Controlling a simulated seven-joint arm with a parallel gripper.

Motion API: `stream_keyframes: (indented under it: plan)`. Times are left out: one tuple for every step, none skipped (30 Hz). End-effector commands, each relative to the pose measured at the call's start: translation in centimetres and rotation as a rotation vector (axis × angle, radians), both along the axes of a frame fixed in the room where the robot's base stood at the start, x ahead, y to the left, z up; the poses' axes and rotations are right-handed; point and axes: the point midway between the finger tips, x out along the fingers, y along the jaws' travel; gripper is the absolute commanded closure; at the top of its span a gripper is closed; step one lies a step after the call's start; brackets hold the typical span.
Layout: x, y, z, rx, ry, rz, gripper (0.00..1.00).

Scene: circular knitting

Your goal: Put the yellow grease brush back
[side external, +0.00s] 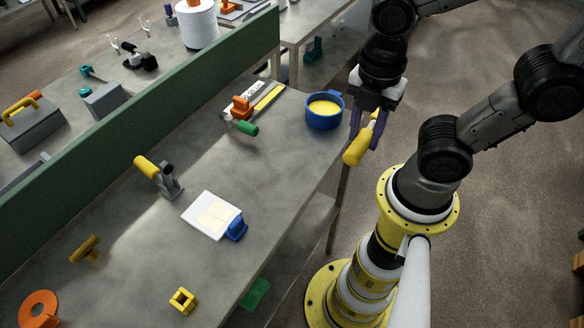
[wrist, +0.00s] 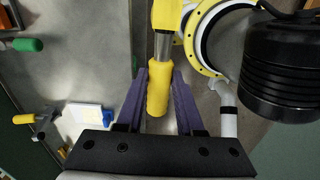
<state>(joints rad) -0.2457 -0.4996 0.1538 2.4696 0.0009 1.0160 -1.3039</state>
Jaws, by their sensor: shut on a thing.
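The yellow grease brush (side external: 357,148) is between the purple fingers of my gripper (side external: 364,138), out past the right edge of the bench. In the wrist view, my gripper (wrist: 157,78) is shut on the brush's yellow handle (wrist: 157,97); a metal ferrule and a yellow end lead away toward the top. The blue pot (side external: 323,122) with pale yellow contents stands on the bench just left of my gripper. The brush is outside the pot. No empty brush holder can be made out for certain.
A grey stand (side external: 170,186) carries a yellow-handled tool (side external: 146,167). A white tray (side external: 203,221) with a blue end, a yellow block (side external: 183,300) and a green-handled tool (side external: 246,128) lie on the bench. A green divider (side external: 200,92) runs along its far side. Bare bench lies between these.

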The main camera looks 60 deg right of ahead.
Motion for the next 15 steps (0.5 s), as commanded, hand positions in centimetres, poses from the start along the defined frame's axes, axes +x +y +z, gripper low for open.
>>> stream_keyframes:
  plan:
    - [0.1,0.2,0.2,0.0,0.0,0.014,1.0]
    - [0.3,0.3,0.1,0.0,0.0,0.019,1.0]
    - [0.5,0.5,0.0,0.0,0.002,0.023,1.0]
    - [0.8,0.6,-0.1,-0.001,0.003,0.024,1.0]
    - [1.2,0.7,-0.3,-0.001,0.004,0.025,1.0]
    - [1.8,0.8,-0.7,-0.002,0.006,0.025,1.0]
    - [2.3,1.0,-0.9,-0.002,0.007,0.024,1.0]
    - [2.9,1.1,-1.2,-0.002,0.007,0.024,1.0]
    - [3.7,1.4,-1.5,-0.002,0.008,0.024,1.0]
    - [4.3,1.5,-1.8,-0.002,0.007,0.024,1.0]
    - [4.9,1.7,-2.1,-0.002,0.006,0.024,1.0]
    - [5.6,1.9,-2.4,-0.002,0.007,0.024,1.0]
    - [6.2,2.0,-2.7,-0.002,0.006,0.024,1.0]
    - [6.8,2.2,-3.0,-0.002,0.006,0.024,1.0]
    - [7.6,2.4,-3.3,-0.001,0.005,0.023,1.0]
